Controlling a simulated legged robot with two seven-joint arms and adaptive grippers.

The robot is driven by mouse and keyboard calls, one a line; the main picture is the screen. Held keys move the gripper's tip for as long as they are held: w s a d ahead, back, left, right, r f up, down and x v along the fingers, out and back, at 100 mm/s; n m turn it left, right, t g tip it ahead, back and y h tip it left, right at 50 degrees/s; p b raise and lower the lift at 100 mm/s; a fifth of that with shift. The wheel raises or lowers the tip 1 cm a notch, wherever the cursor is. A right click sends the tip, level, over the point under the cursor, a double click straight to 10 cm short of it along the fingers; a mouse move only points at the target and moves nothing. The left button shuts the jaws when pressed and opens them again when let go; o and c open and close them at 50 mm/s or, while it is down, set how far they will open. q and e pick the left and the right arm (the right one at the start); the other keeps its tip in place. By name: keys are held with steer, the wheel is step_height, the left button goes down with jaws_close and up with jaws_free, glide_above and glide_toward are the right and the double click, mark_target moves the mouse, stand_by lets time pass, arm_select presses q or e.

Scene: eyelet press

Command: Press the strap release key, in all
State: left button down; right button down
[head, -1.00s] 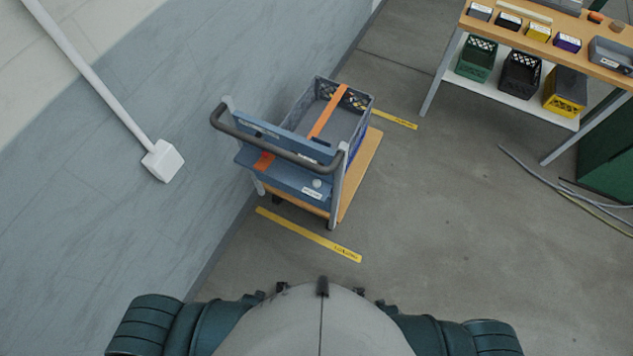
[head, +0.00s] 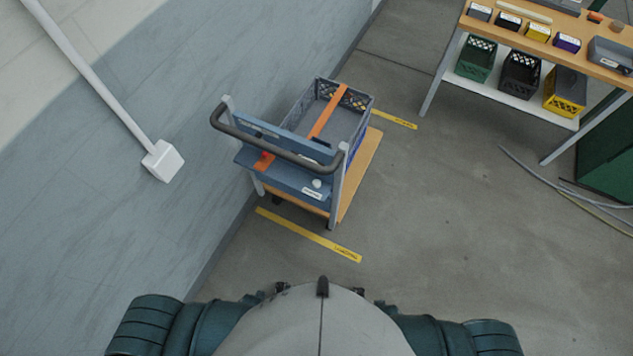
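A trolley with a dark curved push handle (head: 270,150) stands in the middle of the head view, near the wall. A grey lattice crate (head: 358,122) sits on its wooden deck (head: 361,172). An orange strap (head: 328,112) runs over the crate and shows again on the blue panel (head: 285,178) below the handle. That panel carries a small white round button (head: 317,183) and a white label (head: 312,193). A small red part (head: 266,155) shows beside the strap. I cannot tell which is the release key. Neither gripper is in view.
Yellow floor strips (head: 308,235) lie before and behind the trolley. A workbench (head: 575,55) with small bins stands at upper right. Loose cables (head: 540,177) lie on the floor by a green cabinet (head: 610,150). Floor right of the trolley is clear.

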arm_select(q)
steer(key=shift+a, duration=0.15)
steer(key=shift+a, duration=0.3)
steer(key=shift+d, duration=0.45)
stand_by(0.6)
